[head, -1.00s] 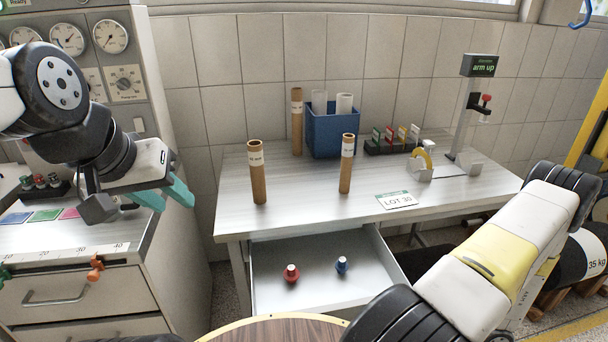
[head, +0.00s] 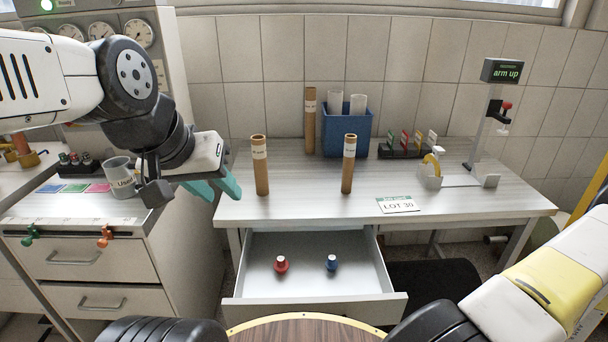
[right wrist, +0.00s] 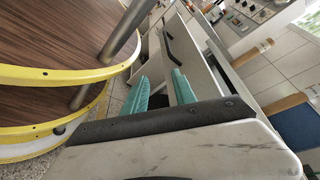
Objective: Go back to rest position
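My left gripper (head: 218,189) is at the left in the head view, in front of the left end of the desk (head: 300,205). Its teal fingers look parted, with nothing between them. My right arm comes in from the lower right of the head view, and its gripper is out of that picture. In the right wrist view my right gripper (right wrist: 158,88) has two teal fingers spread apart with nothing held. It is beside my round wood-topped base, with the drawer front beyond.
The drawer (head: 310,265) stands open, holding a red-based piece (head: 281,265) and a blue-based piece (head: 332,263). Cardboard tubes (head: 261,165) (head: 348,163), a blue bin (head: 350,132) and a lever stand (head: 488,120) are on the desk. A mug (head: 121,178) stands on the left cabinet.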

